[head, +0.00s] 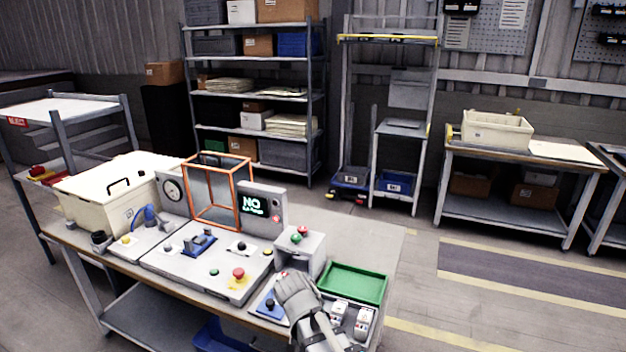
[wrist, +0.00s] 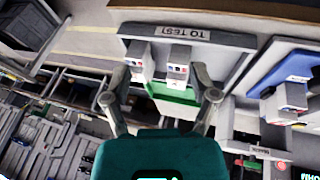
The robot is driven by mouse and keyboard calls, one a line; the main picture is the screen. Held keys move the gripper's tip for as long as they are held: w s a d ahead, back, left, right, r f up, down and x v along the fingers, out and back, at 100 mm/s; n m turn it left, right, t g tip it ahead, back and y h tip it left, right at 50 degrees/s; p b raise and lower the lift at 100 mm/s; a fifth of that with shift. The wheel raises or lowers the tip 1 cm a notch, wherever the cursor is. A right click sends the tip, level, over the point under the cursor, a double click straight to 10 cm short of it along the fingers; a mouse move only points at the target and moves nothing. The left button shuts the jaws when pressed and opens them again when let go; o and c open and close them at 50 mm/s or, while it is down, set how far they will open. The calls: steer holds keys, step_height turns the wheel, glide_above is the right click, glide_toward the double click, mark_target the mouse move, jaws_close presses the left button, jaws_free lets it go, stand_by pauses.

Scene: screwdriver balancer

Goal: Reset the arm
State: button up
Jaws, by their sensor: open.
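My arm reaches in from the lower edge of the head view, and my gripper (head: 295,291) is over the front right part of the workbench (head: 385,240). In the wrist view the two fingers of my gripper (wrist: 160,70) stand wide apart. I see nothing gripped between them. Beyond the fingers is a grey tray labelled "TO TEST" (wrist: 234,41) with small grey-and-white devices (wrist: 178,62) on it. The fingertips overlap this tray in the picture; whether they touch it I cannot tell. In the head view the fingertips cannot be made out.
A green tray (head: 357,283) lies right of my gripper. A box with red and green buttons (head: 299,248) stands behind it. A control panel (head: 205,265), an orange-framed cage (head: 217,190), a screen reading "NO" (head: 262,208) and a cream bin (head: 105,192) are further left. Open floor lies right.

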steer(key=s+d+n+g+y, duration=0.1)
steer(key=s+d+n+y, duration=0.1)
steer(key=d, duration=0.5)
steer(key=s+d+f+n+g+y, duration=0.1)
steer(key=s+d+n+y, duration=0.1)
steer(key=d, duration=0.5)
steer(key=shift+d+f+n, duration=0.25)
steer(key=shift+f+n, duration=0.05)
steer(key=shift+n, duration=0.2)
